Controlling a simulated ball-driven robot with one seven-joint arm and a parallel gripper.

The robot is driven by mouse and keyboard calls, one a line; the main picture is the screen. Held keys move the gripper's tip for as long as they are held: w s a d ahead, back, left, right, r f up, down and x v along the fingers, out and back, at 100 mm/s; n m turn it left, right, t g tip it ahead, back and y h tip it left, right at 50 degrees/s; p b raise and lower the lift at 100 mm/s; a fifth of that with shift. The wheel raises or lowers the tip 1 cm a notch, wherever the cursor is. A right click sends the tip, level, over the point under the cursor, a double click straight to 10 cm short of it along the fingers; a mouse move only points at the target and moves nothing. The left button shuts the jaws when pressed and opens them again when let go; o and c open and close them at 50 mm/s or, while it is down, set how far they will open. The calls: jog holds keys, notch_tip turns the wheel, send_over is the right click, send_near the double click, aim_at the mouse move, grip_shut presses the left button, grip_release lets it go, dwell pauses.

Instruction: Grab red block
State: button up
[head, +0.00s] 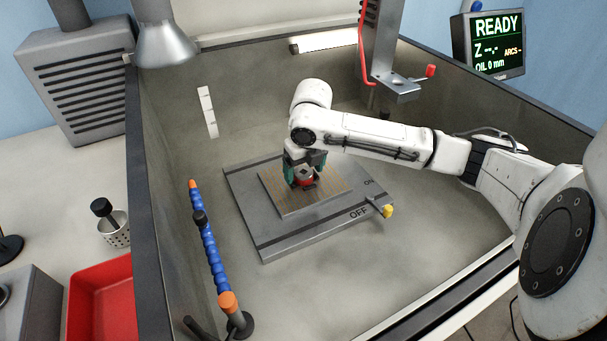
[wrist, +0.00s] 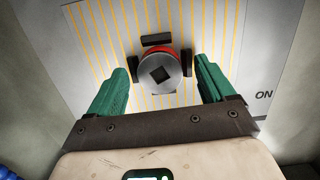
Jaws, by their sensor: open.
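The red block (head: 305,182) is on the striped plate (head: 325,193) of the grey magnetic chuck in the tank. In the wrist view a round grey metal top with a dark square hole covers most of it, and a red rim (wrist: 174,53) shows at its upper edge. Small dark blocks stand around it on several sides. My gripper (head: 303,178) is over the plate with its green fingers on either side of the block. In the wrist view the gripper (wrist: 165,72) is open, with the block between and slightly beyond the fingertips. I cannot tell whether either finger touches it.
The chuck (head: 270,240) has a yellow-tipped lever (head: 387,211) near its OFF mark. A blue jointed hose (head: 209,245) stands at the left inside the tank. A metal head with a red knob (head: 430,71) hangs at the back right. The tank floor in front is clear.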

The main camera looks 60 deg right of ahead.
jog(key=shift+c, duration=0.2)
jog(key=c, duration=1.5)
